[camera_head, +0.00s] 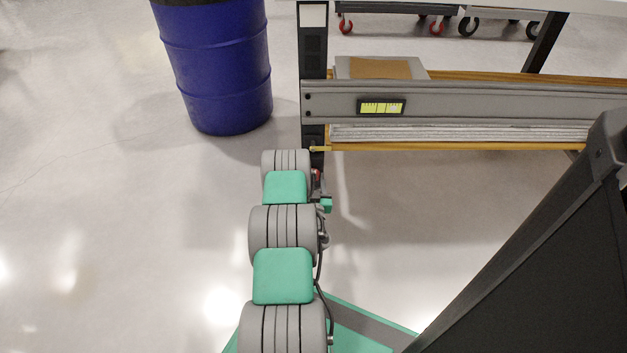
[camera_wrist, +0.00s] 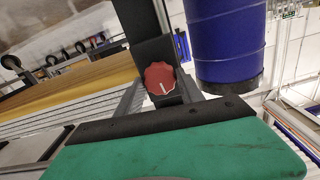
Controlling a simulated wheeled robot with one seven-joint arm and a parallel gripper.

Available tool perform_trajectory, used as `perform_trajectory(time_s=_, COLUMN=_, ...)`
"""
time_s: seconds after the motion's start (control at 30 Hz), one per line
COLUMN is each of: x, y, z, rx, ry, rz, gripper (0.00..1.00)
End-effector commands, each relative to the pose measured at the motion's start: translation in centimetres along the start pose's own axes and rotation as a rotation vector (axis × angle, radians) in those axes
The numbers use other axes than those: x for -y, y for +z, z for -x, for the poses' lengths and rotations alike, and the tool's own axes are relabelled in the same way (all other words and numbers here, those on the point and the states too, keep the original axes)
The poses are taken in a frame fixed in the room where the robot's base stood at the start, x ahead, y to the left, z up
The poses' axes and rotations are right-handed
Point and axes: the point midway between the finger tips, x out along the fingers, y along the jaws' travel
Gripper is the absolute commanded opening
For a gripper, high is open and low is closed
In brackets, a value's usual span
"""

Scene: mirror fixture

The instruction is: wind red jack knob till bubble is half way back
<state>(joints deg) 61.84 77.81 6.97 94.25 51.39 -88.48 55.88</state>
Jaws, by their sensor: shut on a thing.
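The red jack knob (camera_wrist: 160,78) has a scalloped rim and a white pointer line that stands nearly upright in the wrist view. It sits on a dark post. In the head view only a small red bit of it (camera_head: 316,175) shows beside my arm. My gripper (camera_head: 322,190) is at the knob, shut on it, mostly hidden by my arm in the head view. A green part of it with a black edge (camera_wrist: 170,122) fills the lower wrist view. The yellow-green level vial (camera_head: 381,107) with dark lines is on the grey beam; its bubble is too small to place surely.
The grey beam (camera_head: 480,102) runs right from the dark post (camera_head: 313,45), above a wooden-edged shelf (camera_head: 450,147). A blue drum (camera_head: 215,70) stands left of the post. Carts with red and black casters (camera_head: 400,10) are behind. Floor at left is clear.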

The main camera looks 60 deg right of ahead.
Motion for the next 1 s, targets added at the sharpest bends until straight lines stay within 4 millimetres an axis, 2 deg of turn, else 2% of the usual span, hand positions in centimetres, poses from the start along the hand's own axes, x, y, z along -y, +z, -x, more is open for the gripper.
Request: perform_trajectory(time_s=1.0, x=0.12, y=0.12, z=-0.01, rx=0.000, ry=0.000, rz=0.927, gripper=0.04)
